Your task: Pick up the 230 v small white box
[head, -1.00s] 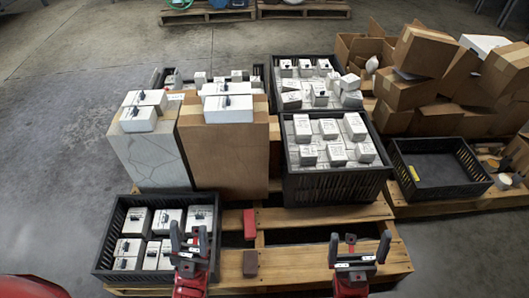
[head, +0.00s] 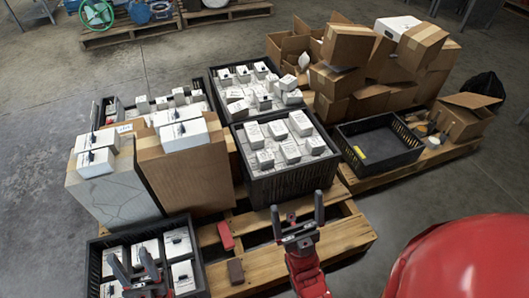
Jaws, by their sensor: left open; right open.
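Small white boxes stand in several groups, and the print on them is too small to tell which one reads 230 V. Several lie in the near-left black crate (head: 197,262), including one white box (head: 178,243). Others stand in the middle black crate (head: 262,188), such as a white box (head: 290,152), and in the crate behind it. More white boxes (head: 184,134) rest on top of two tall cartons. My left gripper (head: 133,262) is open over the near-left crate, hiding part of its boxes. My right gripper (head: 297,205) is open and empty in front of the middle crate.
A red block (head: 225,235) and a brown block (head: 235,271) lie on the wooden pallet (head: 345,232). A tall brown carton (head: 190,178) stands behind the near-left crate. Grey floor is open at left.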

